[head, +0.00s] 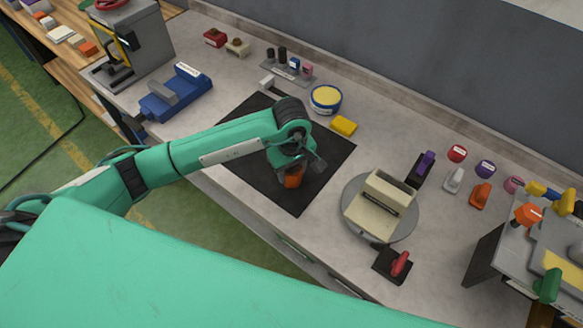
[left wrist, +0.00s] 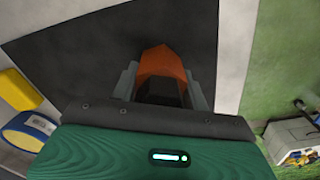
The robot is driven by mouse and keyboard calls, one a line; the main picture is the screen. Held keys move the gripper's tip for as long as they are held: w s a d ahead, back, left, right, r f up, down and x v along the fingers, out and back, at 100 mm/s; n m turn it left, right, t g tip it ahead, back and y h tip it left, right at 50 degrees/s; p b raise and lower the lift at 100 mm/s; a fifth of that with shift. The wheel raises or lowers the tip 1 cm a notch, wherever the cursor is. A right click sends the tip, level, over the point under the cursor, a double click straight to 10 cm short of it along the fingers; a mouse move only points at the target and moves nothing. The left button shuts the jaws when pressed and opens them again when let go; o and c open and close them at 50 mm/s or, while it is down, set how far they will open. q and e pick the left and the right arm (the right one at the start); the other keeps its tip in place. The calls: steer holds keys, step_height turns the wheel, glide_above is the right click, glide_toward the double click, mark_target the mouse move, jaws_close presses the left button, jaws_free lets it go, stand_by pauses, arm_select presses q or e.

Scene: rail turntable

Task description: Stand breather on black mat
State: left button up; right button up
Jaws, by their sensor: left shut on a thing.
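An orange piece with a dark lower part, apparently the breather (head: 293,179), is between the fingers of my left gripper (head: 297,170). The left wrist view shows the breather (left wrist: 162,66) with a grey finger on each side; my left gripper (left wrist: 161,85) is shut on it. The black mat (head: 322,163) lies flat on the bench under the gripper, and the mat also fills the middle of the left wrist view (left wrist: 90,45). I cannot tell whether the breather touches the mat. My right gripper is not in view.
A yellow block (head: 343,126) and a blue-rimmed round tub (head: 325,99) stand by the mat's far edge. A round turntable (head: 408,232) with a cream fixture is to the right. A blue tool (head: 176,95) is to the left. The mat's right part is bare.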

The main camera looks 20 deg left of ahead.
arm_select(q)
steer(key=shift+f, duration=0.15)
steer(key=o, duration=1.1)
steer(key=shift+c, duration=0.2)
steer(key=shift+r, duration=0.3)
step_height(320, 180, up, 11)
steer(key=b, duration=0.4)
steer(key=shift+f, duration=0.1)
steer(key=shift+r, duration=0.5)
